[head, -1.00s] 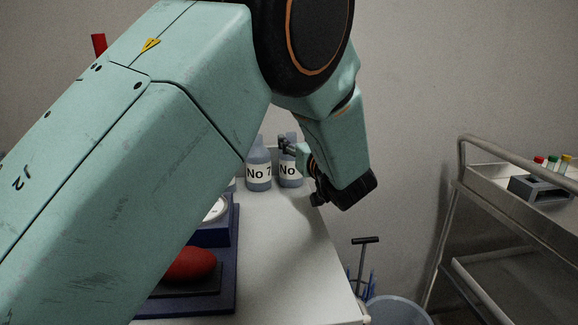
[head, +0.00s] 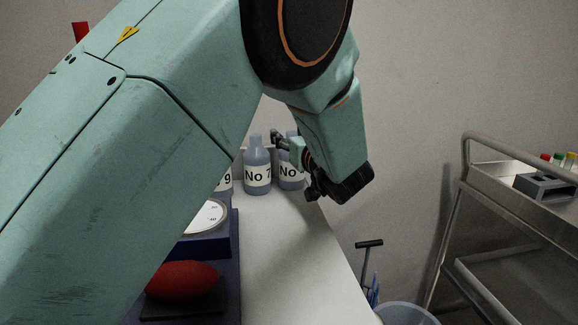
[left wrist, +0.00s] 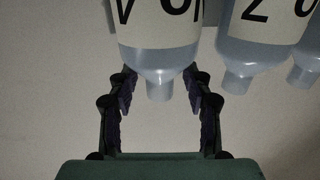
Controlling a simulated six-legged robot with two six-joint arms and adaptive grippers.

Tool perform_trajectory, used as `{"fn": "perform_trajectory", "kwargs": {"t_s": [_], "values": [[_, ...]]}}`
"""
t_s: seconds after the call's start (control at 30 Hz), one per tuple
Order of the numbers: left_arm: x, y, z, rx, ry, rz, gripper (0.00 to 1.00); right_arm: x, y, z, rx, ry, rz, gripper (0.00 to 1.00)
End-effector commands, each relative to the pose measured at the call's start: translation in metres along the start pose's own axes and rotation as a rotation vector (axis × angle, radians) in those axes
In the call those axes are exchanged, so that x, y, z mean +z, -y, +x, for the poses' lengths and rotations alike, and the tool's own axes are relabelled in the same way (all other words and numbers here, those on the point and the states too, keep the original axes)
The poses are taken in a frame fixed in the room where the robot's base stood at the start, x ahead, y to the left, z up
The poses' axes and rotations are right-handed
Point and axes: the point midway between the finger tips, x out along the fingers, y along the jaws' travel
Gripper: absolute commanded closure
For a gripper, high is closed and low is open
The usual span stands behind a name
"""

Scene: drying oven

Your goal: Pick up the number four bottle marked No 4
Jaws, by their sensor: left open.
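Several grey-blue bottles with white labels stand at the back of the white table. One bottle is marked No 7 (head: 257,172). The bottle to its right (head: 291,175) shows only "No"; its number is hidden by my left gripper (head: 294,165). No label reading No 4 can be made out. In the left wrist view the bottles appear upside down. There one bottle neck (left wrist: 160,84) lies between the two open fingers of my left gripper (left wrist: 162,95), with its label cut off at the top. My right gripper is not seen.
A bottle ending in 9 (head: 225,180) stands left of No 7, partly behind my arm. A round white dial (head: 207,215) and a red object (head: 183,279) sit nearer. A metal trolley (head: 476,215) and a bin (head: 405,312) stand right. The table's right side is clear.

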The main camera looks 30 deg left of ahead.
Motion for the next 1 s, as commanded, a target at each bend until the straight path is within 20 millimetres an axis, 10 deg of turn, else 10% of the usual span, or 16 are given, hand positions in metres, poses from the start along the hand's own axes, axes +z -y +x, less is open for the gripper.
{"fn": "perform_trajectory", "kwargs": {"t_s": [0.67, 1.0], "values": [[-0.0004, 0.0003, 0.0003, 0.001, -0.001, 0.000, 0.99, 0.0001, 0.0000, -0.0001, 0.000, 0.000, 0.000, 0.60], [-0.0007, 0.0004, 0.0014, 0.000, -0.001, -0.001, 1.00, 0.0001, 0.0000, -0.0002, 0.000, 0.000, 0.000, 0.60]]}}
